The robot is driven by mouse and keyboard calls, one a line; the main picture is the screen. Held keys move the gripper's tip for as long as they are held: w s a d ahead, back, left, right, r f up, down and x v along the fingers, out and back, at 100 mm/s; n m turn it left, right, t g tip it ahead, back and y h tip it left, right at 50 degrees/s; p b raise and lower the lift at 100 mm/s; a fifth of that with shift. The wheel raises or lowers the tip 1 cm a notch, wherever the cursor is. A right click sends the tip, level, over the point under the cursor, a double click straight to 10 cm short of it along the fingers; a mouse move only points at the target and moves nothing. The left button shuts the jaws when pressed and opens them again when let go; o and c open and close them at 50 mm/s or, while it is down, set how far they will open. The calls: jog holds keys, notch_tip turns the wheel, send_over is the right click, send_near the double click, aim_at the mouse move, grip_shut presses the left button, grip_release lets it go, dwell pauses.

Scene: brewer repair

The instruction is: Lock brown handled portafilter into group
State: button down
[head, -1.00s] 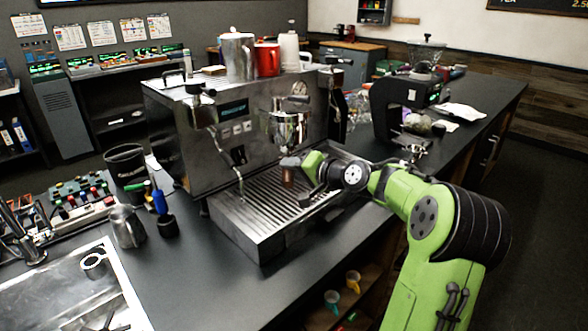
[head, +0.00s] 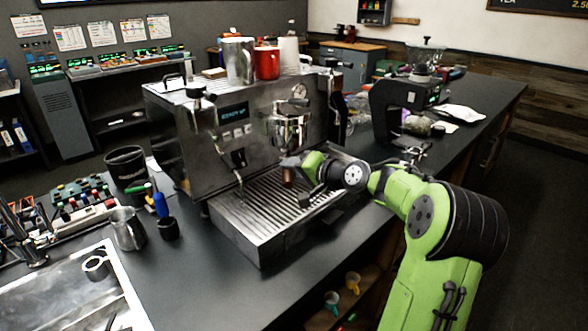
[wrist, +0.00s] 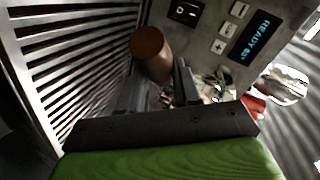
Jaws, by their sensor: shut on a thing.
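The espresso machine (head: 210,150) stands on the dark counter, with its group (head: 288,128) at the front above the slatted drip tray (head: 250,215). My gripper (head: 298,170) is low in front of the group, over the tray. It is shut on the brown portafilter handle (head: 288,177), which points down in the head view. In the wrist view the brown handle (wrist: 150,50) stands out between the two dark fingers (wrist: 160,90). The portafilter's metal head is not clear in either view, so I cannot tell how it sits in the group.
A steam wand (head: 240,178) hangs left of the group. A metal pitcher (head: 128,228) and a blue-handled tool (head: 161,205) stand on the counter at left. A black grinder (head: 395,105) stands to the right. Cups, including a red one (head: 267,62), sit on top of the machine.

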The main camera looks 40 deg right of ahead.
jog(key=shift+r+p, duration=0.8)
dwell(0.8)
dwell(0.6)
jog(key=shift+s+d+n+y+p, duration=0.25)
jog(key=shift+d+n+y+p, duration=0.6)
jog(key=shift+p, duration=0.65)
jog(key=shift+a, duration=0.15)
jog(key=y+p, duration=0.1)
jog(key=p, duration=0.1)
jog(key=d+n+p, duration=0.1)
jog(key=shift+s+d+r+g+y+p, duration=0.1)
jog(key=shift+s+g+y+p, duration=0.1)
jog(key=shift+g+y+p, duration=0.2)
